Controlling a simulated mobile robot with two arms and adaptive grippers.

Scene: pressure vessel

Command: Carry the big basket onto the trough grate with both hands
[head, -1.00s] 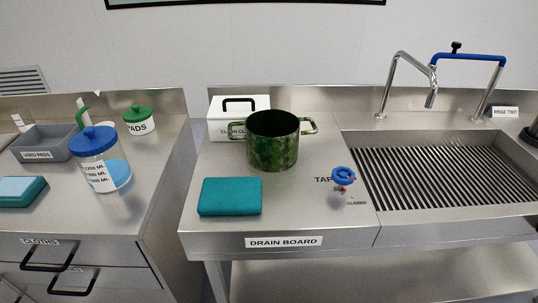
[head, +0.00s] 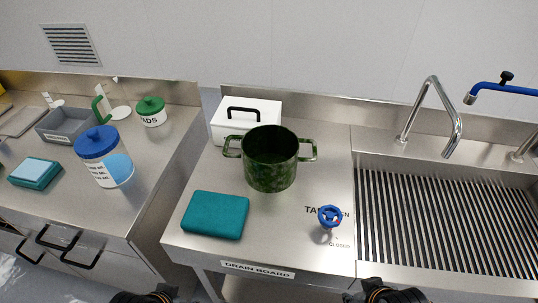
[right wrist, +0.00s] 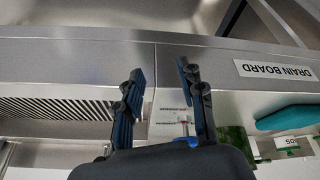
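The big basket is a green mottled pot-like vessel (head: 270,160) with two side handles. It stands upright on the drain board (head: 290,215), and part of it shows in the right wrist view (right wrist: 236,140). The trough grate (head: 440,225) of dark parallel bars lies to its right in the sink; nothing is on it. My right gripper (right wrist: 161,72) is open and empty, its fingers apart in front of the counter's front edge, away from the basket. In the head view only dark parts of my left arm (head: 146,297) show at the bottom edge; its fingers are not clear.
A blue tap valve (head: 329,215) stands between basket and grate. A teal folded cloth (head: 215,214) lies in front of the basket, and a white box (head: 248,122) stands behind it. A chrome faucet (head: 432,115) rises behind the trough. A blue-lidded jar (head: 104,158) stands on the left counter.

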